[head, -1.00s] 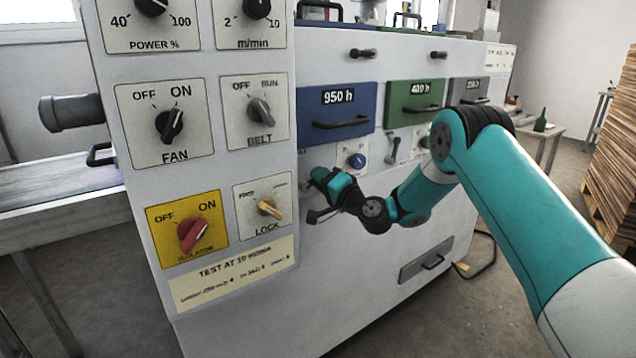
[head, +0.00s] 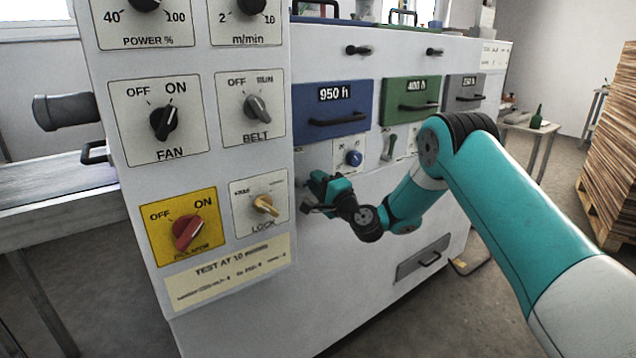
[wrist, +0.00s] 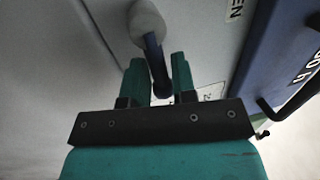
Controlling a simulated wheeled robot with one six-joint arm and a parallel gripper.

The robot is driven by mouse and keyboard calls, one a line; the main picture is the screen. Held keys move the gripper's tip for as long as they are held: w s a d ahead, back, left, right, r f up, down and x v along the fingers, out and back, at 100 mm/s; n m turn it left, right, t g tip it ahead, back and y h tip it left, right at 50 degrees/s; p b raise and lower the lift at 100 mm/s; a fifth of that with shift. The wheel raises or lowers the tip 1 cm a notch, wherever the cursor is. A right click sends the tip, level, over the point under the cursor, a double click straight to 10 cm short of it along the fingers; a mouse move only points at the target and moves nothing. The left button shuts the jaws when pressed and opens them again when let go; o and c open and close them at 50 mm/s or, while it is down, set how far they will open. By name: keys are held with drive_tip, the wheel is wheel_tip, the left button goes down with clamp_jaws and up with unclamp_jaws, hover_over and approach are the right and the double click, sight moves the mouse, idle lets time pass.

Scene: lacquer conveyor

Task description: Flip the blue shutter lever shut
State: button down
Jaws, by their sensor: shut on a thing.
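The blue shutter lever (wrist: 153,55) shows in the wrist view as a dark blue bar on a pale round pivot (wrist: 147,20), fixed to the machine's light panel. Its free end lies between the two green fingers of my gripper (wrist: 160,82), which is shut on it. In the head view my gripper (head: 312,192) is at the panel below the blue 950 h drawer (head: 333,108), close to the control box's right edge. The lever cannot be made out there. A partly cut-off label (wrist: 235,10), ending in "EN", is right of the pivot.
The control box (head: 190,310) with its knobs stands out left of my gripper. The panel below is mostly clear.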

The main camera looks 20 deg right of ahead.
drive_tip(key=shift+d+f, duration=0.1)
drive_tip(key=c, duration=1)
unclamp_jaws()
drive_tip(key=shift+o, duration=0.2)
drive_tip(key=b+v, duration=1.7)
drive_tip(key=b, duration=0.3)
drive_tip(key=shift+s, duration=0.25)
